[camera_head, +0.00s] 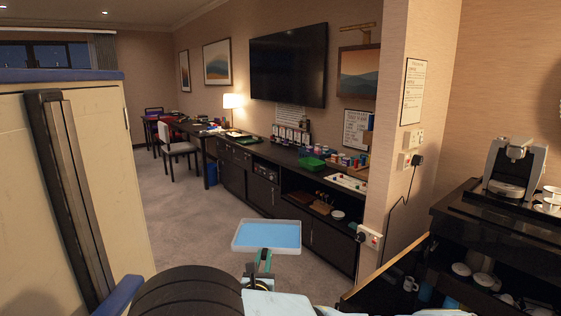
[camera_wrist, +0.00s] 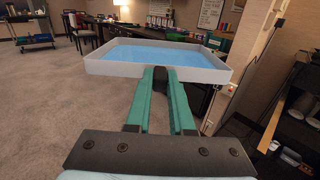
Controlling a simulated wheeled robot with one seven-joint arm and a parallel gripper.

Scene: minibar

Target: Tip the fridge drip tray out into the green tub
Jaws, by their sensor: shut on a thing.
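The drip tray (camera_head: 240,240) is a shallow pale tray holding blue liquid, in the lower middle of the head view. It also fills the upper part of the wrist view (camera_wrist: 110,70), where it looks about level. My gripper (camera_head: 262,262) is shut on the tray's near wall, with its green fingers (camera_wrist: 160,78) meeting at the middle of that side. The tray is held up in the air above the carpet. A green tub (camera_head: 311,163) sits on the long dark counter beyond the tray, well apart from it.
The long dark counter (camera_head: 262,204) runs along the wall with bottles and boxes on top. A wall end (camera_head: 390,130) with sockets and a black counter with a coffee machine (camera_head: 515,168) stand at right. A cream cabinet (camera_head: 70,180) stands at left. Carpet (camera_head: 190,210) is clear between.

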